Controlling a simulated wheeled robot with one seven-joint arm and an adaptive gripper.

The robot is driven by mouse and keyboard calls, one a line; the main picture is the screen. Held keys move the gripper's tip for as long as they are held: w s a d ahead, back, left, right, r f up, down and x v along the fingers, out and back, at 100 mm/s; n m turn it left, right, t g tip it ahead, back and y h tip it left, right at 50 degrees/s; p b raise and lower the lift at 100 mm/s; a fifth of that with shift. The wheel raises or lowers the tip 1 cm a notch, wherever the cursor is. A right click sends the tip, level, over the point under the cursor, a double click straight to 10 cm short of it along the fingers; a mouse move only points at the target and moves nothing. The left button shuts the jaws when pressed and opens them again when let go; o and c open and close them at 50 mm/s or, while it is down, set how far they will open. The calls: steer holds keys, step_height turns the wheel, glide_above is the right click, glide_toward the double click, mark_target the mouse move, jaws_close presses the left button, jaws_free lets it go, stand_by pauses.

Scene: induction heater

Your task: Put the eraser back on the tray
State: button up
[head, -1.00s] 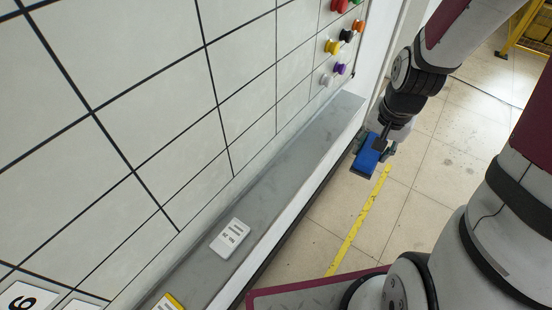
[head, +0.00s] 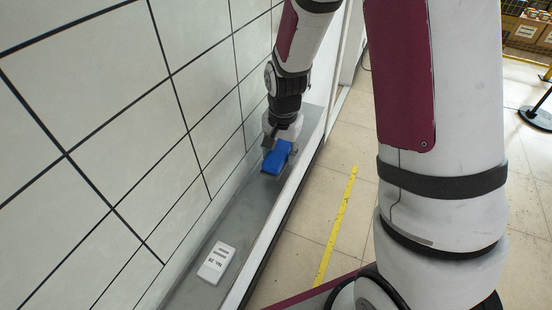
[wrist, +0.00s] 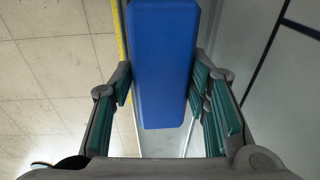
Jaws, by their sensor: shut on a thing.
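A blue eraser (head: 276,157) is held in my gripper (head: 281,146), over the far part of the grey tray (head: 190,291) in the head view. The tray is a long ledge along the foot of the white tiled board. In the wrist view the eraser (wrist: 164,70) lies lengthwise between the teal-padded fingers of my gripper (wrist: 164,90), which are closed on its sides. I cannot tell whether the eraser touches the tray or hangs a little above it.
The white board (head: 85,110) rises on the left. The tray's outer lip (head: 268,238) borders the tiled floor with a yellow line (head: 337,225). The tray between card and eraser is clear.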

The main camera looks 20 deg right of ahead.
mark_target(276, 159)
steer(key=shift+w+a+f, duration=0.15)
steer(key=shift+w+a, duration=0.25)
steer(key=shift+w, duration=0.1)
steer(key=shift+f+p, duration=0.3)
steer(key=shift+f, duration=1.35)
steer(key=shift+f, duration=0.1)
steer(key=o, duration=0.7)
